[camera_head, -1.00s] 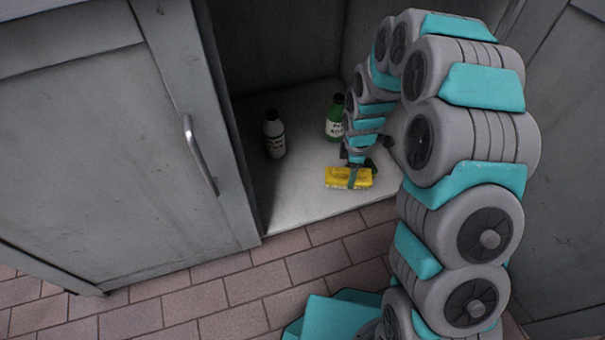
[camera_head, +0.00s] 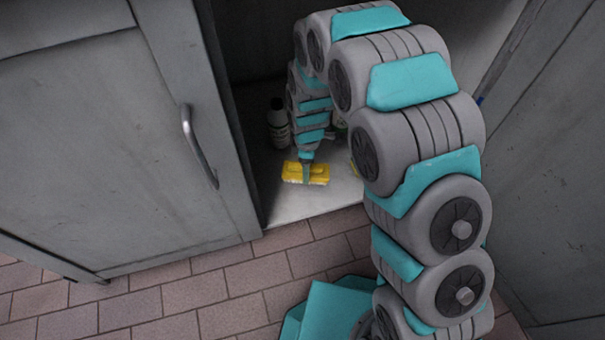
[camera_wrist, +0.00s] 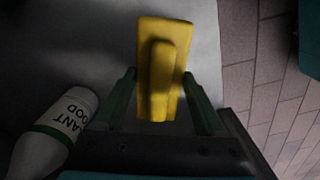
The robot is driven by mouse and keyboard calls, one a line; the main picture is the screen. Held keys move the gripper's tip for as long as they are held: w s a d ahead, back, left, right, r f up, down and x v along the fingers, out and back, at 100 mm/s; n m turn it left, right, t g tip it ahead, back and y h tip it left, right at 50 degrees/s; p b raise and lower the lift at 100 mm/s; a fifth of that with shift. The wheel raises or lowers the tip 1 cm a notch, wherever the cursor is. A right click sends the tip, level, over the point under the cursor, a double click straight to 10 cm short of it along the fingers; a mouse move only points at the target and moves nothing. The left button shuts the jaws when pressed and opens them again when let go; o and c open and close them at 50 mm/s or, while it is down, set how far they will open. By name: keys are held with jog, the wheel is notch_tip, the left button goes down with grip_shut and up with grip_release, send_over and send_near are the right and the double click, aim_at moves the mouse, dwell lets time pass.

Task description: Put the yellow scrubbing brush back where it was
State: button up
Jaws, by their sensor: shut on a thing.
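The yellow scrubbing brush (camera_head: 293,171) is over the pale floor of the open cabinet, near its front edge. My gripper (camera_head: 306,170) is on the brush from above. In the wrist view the brush (camera_wrist: 165,40) lies lengthwise between the two green fingers of my gripper (camera_wrist: 159,80), which are shut on its raised handle. I cannot tell whether the brush touches the cabinet floor.
A dark-capped bottle (camera_head: 278,128) stands behind and left of the brush. A bottle with a white label (camera_wrist: 68,118) is left of my gripper in the wrist view. The cabinet floor (camera_head: 290,206) is bare in front.

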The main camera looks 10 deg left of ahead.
jog(key=shift+s+a, duration=0.15)
jog(key=shift+a, duration=0.15)
jog(key=shift+s+a+f+b, duration=0.1)
jog(key=shift+a+f+b, duration=0.05)
jog(key=shift+f, duration=0.75)
jog(key=shift+a+f+b, duration=0.15)
jog(key=shift+f, duration=0.7)
jog(key=shift+f, duration=0.2)
jog(key=o, duration=1.3)
jog(key=shift+r, duration=0.1)
notch_tip(320, 180, up, 12)
jog(key=shift+r+p, duration=0.1)
jog(key=shift+p, duration=0.55)
